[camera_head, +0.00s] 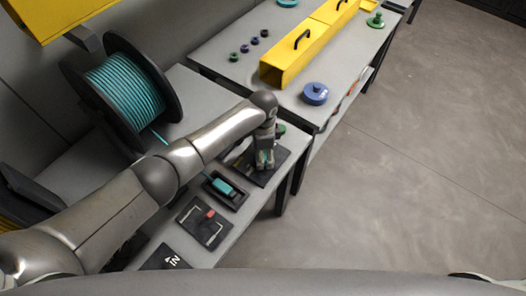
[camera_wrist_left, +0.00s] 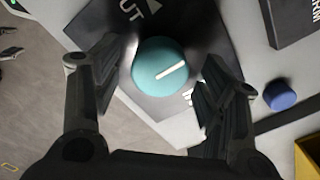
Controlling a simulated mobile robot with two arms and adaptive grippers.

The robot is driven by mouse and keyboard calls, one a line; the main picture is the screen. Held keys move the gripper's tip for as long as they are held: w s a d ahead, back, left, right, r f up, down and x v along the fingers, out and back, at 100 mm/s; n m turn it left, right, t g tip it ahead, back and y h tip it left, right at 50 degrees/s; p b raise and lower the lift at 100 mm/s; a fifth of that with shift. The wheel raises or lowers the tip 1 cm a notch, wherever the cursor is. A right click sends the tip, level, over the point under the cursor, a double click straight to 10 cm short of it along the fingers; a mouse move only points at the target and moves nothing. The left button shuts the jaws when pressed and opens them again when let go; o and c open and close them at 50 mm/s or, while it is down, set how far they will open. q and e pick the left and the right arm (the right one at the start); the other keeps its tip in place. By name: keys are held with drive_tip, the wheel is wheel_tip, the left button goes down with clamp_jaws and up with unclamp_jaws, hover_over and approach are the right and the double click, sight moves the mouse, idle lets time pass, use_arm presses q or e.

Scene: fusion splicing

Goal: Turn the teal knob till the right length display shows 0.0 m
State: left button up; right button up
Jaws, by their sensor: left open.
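The teal knob (camera_wrist_left: 160,66) is round with a pale line across its top and sits on a dark plate (camera_wrist_left: 95,25) with white lettering, partly cut off. In the left wrist view my left gripper (camera_wrist_left: 163,62) is open, with one finger on each side of the knob; I cannot tell whether they touch it. In the head view my left gripper (camera_head: 264,160) is low over the dark plate (camera_head: 268,178) and hides the knob. No readable length display shows in either view. My right gripper is not in view.
A black reel of teal cable (camera_head: 125,92) stands left of the arm. A teal piece (camera_head: 222,186) lies in a black tray (camera_head: 238,205), near a panel with a red part (camera_head: 209,214). A yellow box (camera_head: 285,70) and a blue disc (camera_head: 315,94) are on the far table.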

use_arm(q)
wheel_tip(320, 180, up, 12)
idle(0.6)
idle(0.5)
